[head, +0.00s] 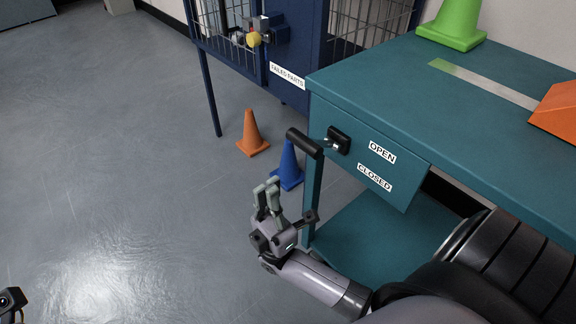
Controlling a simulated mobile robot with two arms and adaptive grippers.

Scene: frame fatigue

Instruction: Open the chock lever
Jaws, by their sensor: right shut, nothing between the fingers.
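The chock lever has a black handle (304,143) that sticks out from a black pivot mount (338,140) on the front of the teal table. The panel beside it has an OPEN label (382,152) above a CLOSED label (375,177). My right gripper (267,190) is shut and empty, below and left of the handle and apart from it in the picture. Its fingers point up, toward the back of the scene. At the lower left corner a small dark part shows that may be my left arm; no left fingers are seen.
A blue cone (288,166) stands on the floor just behind my right gripper, with an orange cone (252,134) farther back. A blue mesh cage (228,42) labelled FAILED PARTS stands behind. A green cone (455,22) and an orange object (556,112) are on the tabletop (400,90). The left floor is clear.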

